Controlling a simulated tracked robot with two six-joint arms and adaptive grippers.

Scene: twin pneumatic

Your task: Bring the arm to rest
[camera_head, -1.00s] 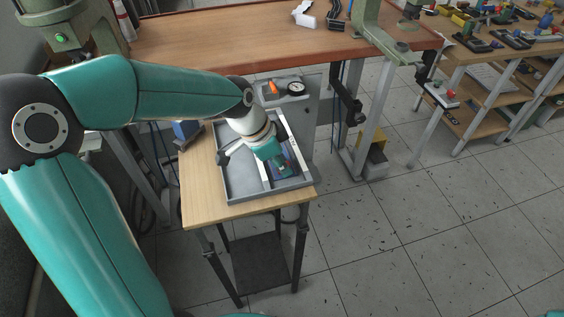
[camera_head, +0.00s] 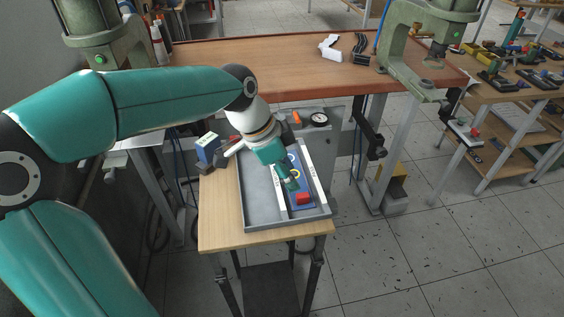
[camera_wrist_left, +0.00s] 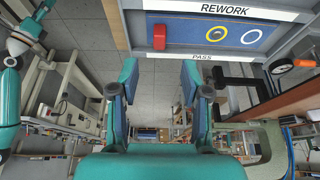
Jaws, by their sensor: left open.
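My left gripper (camera_head: 288,178) hangs over the grey tray (camera_head: 258,222) on the small wooden table. It is open, with nothing between its fingers in the left wrist view (camera_wrist_left: 160,80). A red block (camera_head: 303,198) lies on a blue strip in the tray, and the block also shows in the wrist view (camera_wrist_left: 159,38).
A blue box (camera_head: 207,148) stands at the small table's back left. A dial gauge (camera_head: 319,119) sits behind the tray. The large workbench (camera_head: 240,60) and a green press (camera_head: 425,40) stand beyond. Open floor (camera_head: 450,250) lies to the right.

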